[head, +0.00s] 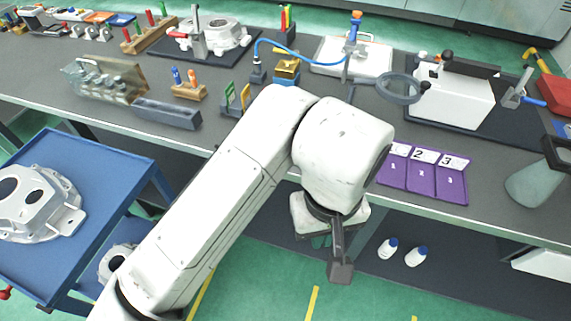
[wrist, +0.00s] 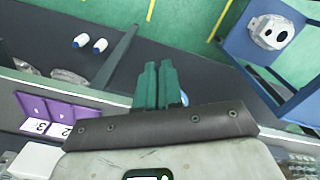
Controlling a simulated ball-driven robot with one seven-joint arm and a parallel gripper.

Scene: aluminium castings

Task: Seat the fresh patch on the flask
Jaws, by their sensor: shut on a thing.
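My gripper shows in the wrist view (wrist: 156,86) as two green fingers close together. In the head view it hangs in front of the bench's front edge, over the floor, and only a bit of green (head: 318,242) shows under my wrist. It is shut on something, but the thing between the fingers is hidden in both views. A grey-green conical vessel (head: 533,187), which may be the flask, stands at the bench's right edge, well right of my gripper. I cannot pick out a fresh patch in either view.
A purple mat (head: 422,181) numbered 1 to 3 lies at the bench's front edge. A ring-shaped magnifier (head: 398,88) and a white box (head: 452,98) stand behind it. A blue cart (head: 100,165) with a casting (head: 38,202) is at left.

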